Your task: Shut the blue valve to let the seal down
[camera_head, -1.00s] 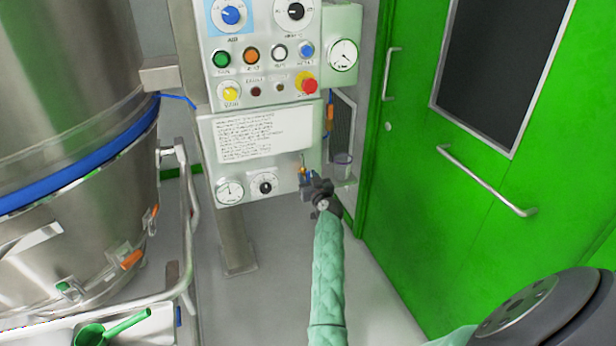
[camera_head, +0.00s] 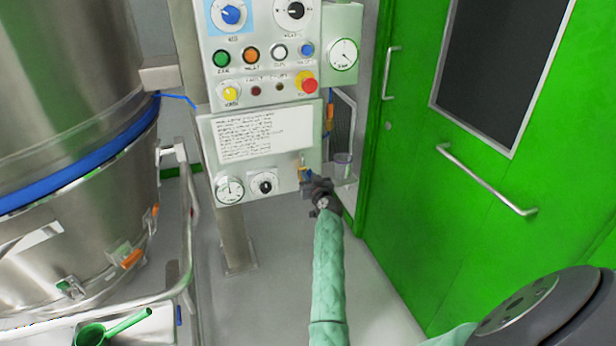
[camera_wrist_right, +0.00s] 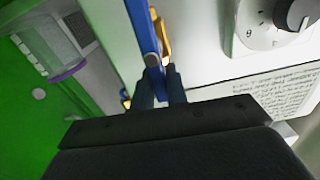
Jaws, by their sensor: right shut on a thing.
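The blue valve's long flat handle (camera_wrist_right: 143,28) shows in the right wrist view, beside its brass-coloured body (camera_wrist_right: 161,36). In the head view, the small brass part (camera_head: 304,172) sits at the lower right of the white control panel, and my gripper hides most of the handle. My right gripper (camera_head: 314,184) is at the valve. Its two dark fingers (camera_wrist_right: 161,84) are shut on the end of the blue handle. A blue band (camera_head: 85,160) runs around the steel vessel; I cannot tell if it is the seal. My left gripper is not in view.
The control panel (camera_head: 265,112) carries knobs, buttons, a red stop button (camera_head: 307,84) and gauges. A green door (camera_head: 465,250) with a bar handle (camera_head: 485,182) stands to the right. The steel vessel (camera_head: 75,235) and a green scoop (camera_head: 92,333) are at left. A clear cup (camera_head: 342,165) sits right of the panel.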

